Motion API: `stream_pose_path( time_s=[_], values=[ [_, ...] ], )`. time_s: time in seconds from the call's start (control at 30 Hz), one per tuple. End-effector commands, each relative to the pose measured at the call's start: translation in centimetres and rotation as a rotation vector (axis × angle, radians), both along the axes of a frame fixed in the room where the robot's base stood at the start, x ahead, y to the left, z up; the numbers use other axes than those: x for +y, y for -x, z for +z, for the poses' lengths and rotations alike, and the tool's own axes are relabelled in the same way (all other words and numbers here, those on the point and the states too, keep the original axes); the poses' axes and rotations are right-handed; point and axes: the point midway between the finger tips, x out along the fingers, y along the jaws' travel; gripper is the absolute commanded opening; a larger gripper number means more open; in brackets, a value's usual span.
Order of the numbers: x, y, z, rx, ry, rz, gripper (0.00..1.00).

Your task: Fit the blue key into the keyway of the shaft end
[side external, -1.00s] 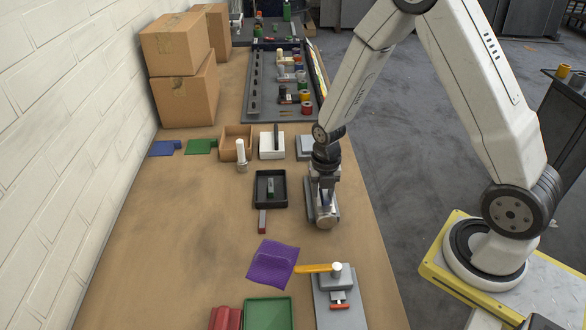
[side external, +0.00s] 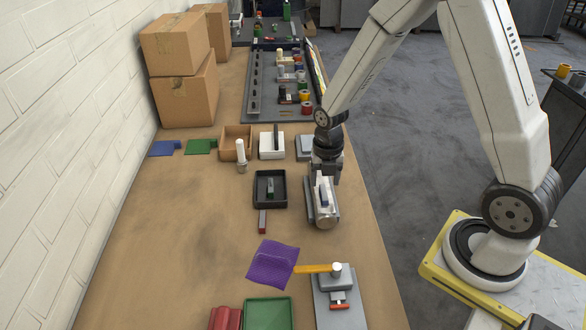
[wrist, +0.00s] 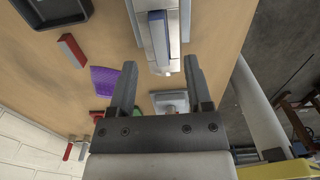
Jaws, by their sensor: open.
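The blue key (side external: 323,196) lies lengthwise along the top of the metal shaft end (side external: 326,221), in line with it. It also shows in the wrist view (wrist: 158,34), where it stands a little proud of the shaft. I cannot tell how deep it sits in the keyway, which the key covers. The shaft rests on a grey block. My gripper (side external: 326,172) is above the far part of the shaft in the side view. In the wrist view my gripper (wrist: 161,64) is open, its two fingers apart and empty, with the key beyond the fingertips.
A black tray (side external: 262,204) with a small green-topped part stands left of the shaft. The table's left middle is clear.

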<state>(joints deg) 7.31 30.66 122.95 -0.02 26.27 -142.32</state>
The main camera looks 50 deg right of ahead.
Motion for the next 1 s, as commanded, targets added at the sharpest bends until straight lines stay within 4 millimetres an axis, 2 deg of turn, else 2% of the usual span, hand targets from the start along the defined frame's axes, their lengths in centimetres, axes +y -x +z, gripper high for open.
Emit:
stream_pose_path(
  time_s=[0.2, 0.4, 1.0],
  values=[
    [0.1, -0.1, 2.4, -0.004, 0.000, 0.000, 0.64],
    [0.1, -0.1, 3.6, -0.004, 0.000, 0.000, 0.64],
    [0.1, -0.1, 3.8, -0.005, 0.001, 0.000, 0.64]
  ],
)
